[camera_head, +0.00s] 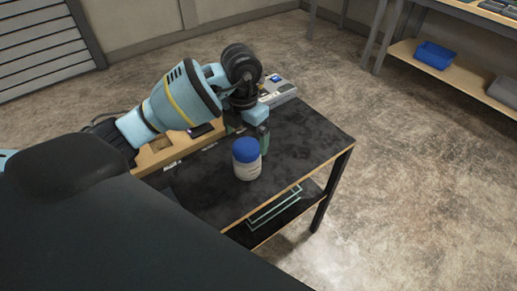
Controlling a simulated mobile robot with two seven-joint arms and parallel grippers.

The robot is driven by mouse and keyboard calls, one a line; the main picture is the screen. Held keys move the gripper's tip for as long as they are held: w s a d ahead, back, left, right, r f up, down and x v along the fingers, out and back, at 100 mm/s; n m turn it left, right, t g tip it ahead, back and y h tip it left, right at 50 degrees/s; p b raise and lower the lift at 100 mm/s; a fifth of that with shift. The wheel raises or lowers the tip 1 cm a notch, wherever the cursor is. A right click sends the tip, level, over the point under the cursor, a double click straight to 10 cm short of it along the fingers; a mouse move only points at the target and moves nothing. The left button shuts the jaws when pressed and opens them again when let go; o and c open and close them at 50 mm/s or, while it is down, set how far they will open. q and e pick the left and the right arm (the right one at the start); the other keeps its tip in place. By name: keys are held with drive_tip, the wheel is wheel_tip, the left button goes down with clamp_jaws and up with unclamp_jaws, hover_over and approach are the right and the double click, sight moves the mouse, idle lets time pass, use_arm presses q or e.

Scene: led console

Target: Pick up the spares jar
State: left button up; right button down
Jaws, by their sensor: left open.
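The spares jar, as I take it, is the white jar with a blue lid (246,160). It stands upright on the black table top (305,140), near its front edge. My left arm reaches in from the left. My left gripper (252,133) is open and points down just behind the jar. The jar's lid overlaps part of the gripper in the picture. I cannot tell whether they touch. My right gripper is not in view.
A grey device with a small screen (279,90) lies at the table's back edge, behind my gripper. A lower shelf holds a pale green frame (274,207). A bench with a blue bin (434,55) stands at the back right. The table's right part is clear.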

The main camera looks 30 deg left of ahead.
sight(246, 146)
use_arm(q)
drive_tip(key=shift+w+a+r, duration=0.1)
drive_tip(key=shift+w+r, duration=0.05)
drive_tip(key=shift+w, duration=0.05)
drive_tip(key=shift+s+f, duration=0.2)
drive_tip(key=shift+f, duration=1.55)
wheel_tip(246, 146, down, 4)
drive_tip(key=shift+f, duration=0.1)
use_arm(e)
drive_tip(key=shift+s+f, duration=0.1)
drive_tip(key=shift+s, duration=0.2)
